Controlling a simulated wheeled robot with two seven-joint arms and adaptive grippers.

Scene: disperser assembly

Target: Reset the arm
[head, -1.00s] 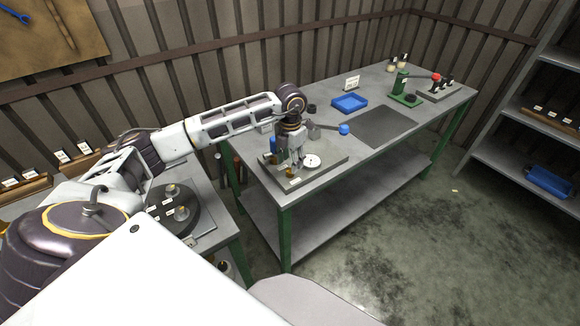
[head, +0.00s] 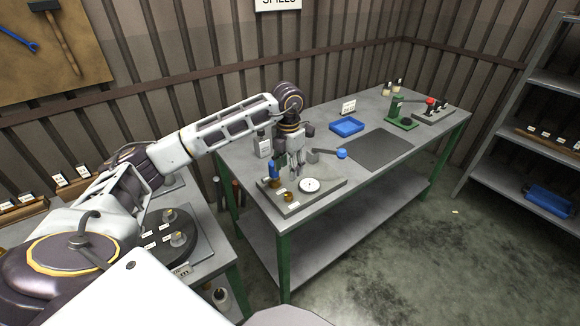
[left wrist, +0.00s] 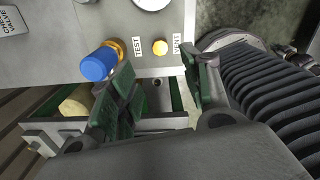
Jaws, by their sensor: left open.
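My left gripper (head: 294,172) hangs fingers down above a grey test plate (head: 325,196) at the near left end of the green-legged bench. In the left wrist view its two fingers (left wrist: 158,64) are spread with nothing between them. A blue-capped part with a brass collar (left wrist: 98,64) lies beyond one finger, apart from it. A white round dial (head: 309,185) is on the plate, below and right of the gripper. My right gripper is in neither view.
A blue tray (head: 346,126), a dark mat (head: 378,148) and a green press (head: 401,114) stand farther along the bench. A lever with a blue ball (head: 341,153) is close right of the gripper. A dark round turntable (head: 166,240) is on the near left table.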

